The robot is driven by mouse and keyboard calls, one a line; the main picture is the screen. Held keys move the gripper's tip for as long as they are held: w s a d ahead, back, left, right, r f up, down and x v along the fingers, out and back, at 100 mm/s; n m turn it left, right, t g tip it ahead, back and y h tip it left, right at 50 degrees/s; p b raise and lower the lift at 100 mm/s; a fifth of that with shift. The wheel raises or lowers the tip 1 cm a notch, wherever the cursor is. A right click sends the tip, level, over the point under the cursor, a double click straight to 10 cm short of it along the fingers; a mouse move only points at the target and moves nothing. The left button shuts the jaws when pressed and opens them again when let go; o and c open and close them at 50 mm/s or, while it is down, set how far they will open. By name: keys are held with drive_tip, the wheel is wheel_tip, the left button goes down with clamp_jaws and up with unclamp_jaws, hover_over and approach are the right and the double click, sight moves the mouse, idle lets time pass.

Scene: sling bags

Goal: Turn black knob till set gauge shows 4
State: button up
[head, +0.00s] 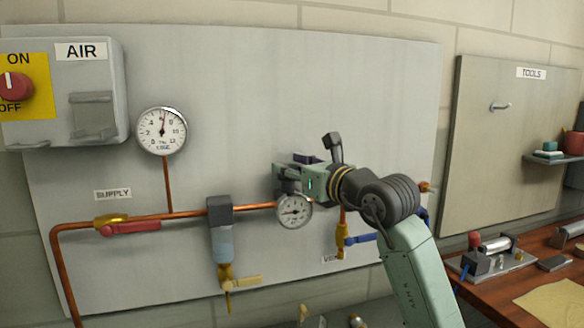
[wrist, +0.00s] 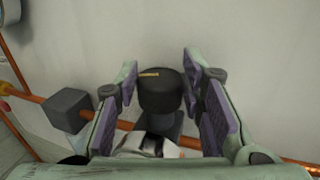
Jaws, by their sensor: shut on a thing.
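The black knob (wrist: 160,92), with a yellow mark on its top, stands upright between the pads of my gripper (wrist: 160,66) in the wrist view. My gripper is shut on it, one finger at each side. In the head view my gripper (head: 287,172) is at the regulator, just above the set gauge (head: 294,211), and the knob is mostly hidden there. The set gauge is a small white round dial on the copper pipe. Its needle lies roughly sideways, toward the left; its numbers are too small to read surely.
A larger supply gauge (head: 162,131) hangs at upper left with its needle near upright. A red-handled supply valve (head: 131,228), a filter bowl (head: 222,244) and a blue-handled valve (head: 362,238) sit along the pipe. A red switch (head: 15,87) points to ON.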

drive_tip(key=c, duration=0.4)
idle(1.4)
drive_tip(key=o, duration=1.2)
drive_tip(key=shift+c, duration=0.2)
drive_tip(key=shift+s+d, duration=0.1)
drive_tip(key=v, duration=1.1)
drive_tip(key=shift+s+d, duration=0.15)
drive_tip(key=shift+s, duration=0.2)
